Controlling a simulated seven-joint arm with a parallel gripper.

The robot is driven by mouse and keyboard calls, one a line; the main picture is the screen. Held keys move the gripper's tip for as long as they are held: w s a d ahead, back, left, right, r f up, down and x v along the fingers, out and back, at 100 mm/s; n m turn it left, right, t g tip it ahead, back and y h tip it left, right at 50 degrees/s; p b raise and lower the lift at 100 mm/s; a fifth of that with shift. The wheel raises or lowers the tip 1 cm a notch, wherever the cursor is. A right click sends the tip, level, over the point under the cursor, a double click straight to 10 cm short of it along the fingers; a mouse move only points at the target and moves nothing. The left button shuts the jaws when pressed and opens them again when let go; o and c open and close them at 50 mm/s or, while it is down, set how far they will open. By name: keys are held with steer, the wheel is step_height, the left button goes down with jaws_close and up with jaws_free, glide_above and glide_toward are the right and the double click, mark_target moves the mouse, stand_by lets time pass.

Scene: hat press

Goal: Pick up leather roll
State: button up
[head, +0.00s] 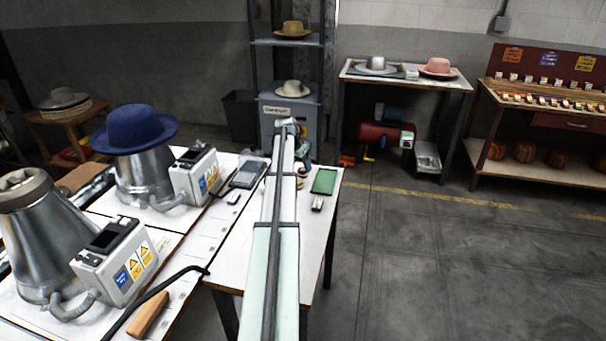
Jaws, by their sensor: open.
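My arm reaches forward over the white table, and its far end bends down at the table's back part. My gripper (301,170) is there, small and partly hidden behind my arm, open with nothing visible in it. No object is plainly a leather roll. A dark green flat rectangular piece (323,181) lies on the table just right of my gripper, apart from it; it may be the leather roll, but I cannot tell.
A small pale object (317,203) lies in front of the green piece. A grey handheld device (249,173) lies left of my arm. Metal hat presses stand left, one under a blue hat (134,129). A tan wooden piece (148,315) lies at the front. Open floor lies right.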

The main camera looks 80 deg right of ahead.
mark_target(302, 170)
steer(key=x, duration=0.4)
steer(key=shift+d, duration=0.35)
steer(key=c, duration=1.1)
